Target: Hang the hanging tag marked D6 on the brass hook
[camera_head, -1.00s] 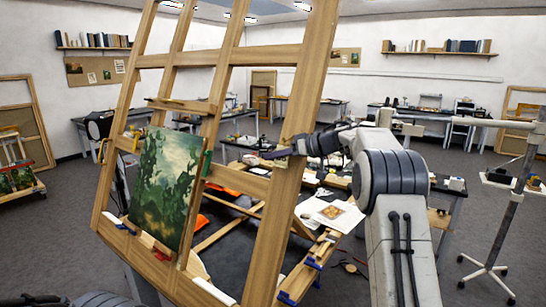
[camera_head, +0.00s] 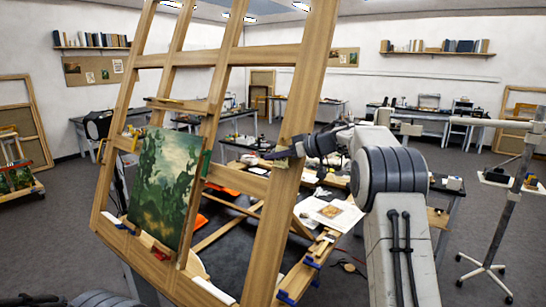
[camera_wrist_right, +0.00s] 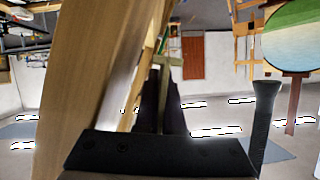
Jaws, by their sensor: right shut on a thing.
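My right gripper (camera_head: 288,153) reaches in from the right to the right-hand post of the large wooden easel (camera_head: 312,90). It is shut on a small tan tag (camera_head: 282,163), which shows against the post. In the right wrist view, the dark fingers (camera_wrist_right: 162,75) close on a thin olive-tan piece beside a broad wooden post (camera_wrist_right: 95,75). The marking on the tag cannot be read. I cannot pick out the brass hook in either view. My left gripper is not in view.
A green landscape painting (camera_head: 165,185) rests on the easel, left of my right gripper. Behind the easel, a cluttered table (camera_head: 335,215) holds papers. A metal stand (camera_head: 505,210) is at the right.

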